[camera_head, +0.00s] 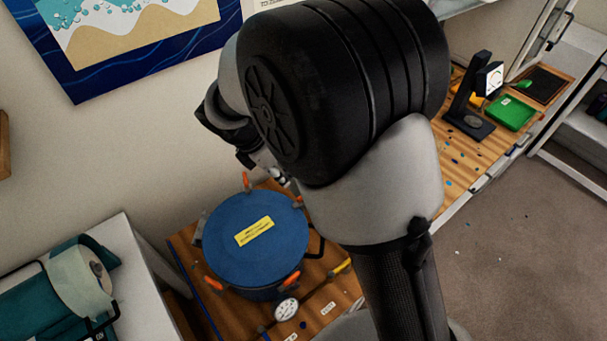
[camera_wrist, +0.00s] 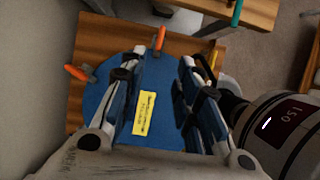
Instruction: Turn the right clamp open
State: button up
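A pressure pot with a round blue lid (camera_head: 255,237) and a yellow label (camera_head: 254,231) stands on a wooden bench. Several orange-handled clamps sit around its rim: one at the front right (camera_head: 292,280), one at the right (camera_head: 298,201), one at the front left (camera_head: 213,283), one at the back (camera_head: 248,180). In the wrist view my gripper (camera_wrist: 158,68) is open and empty above the blue lid (camera_wrist: 100,98). An orange clamp handle (camera_wrist: 160,38) shows beyond and between the fingertips, another (camera_wrist: 77,72) to the left. In the head view my arm hides most of the gripper.
A white gauge (camera_head: 287,308) and a yellow-handled valve (camera_head: 340,266) are at the pot's front right. The wall is close behind. A white unit with a roll (camera_head: 83,280) stands at left. A green tray (camera_head: 511,113) and a dark stand (camera_head: 468,105) are on the far bench.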

jog(key=b+x, duration=0.4)
jog(key=x, duration=1.2)
jog(key=shift+f+b, duration=0.25)
jog(key=shift+b, duration=0.1)
grip_shut()
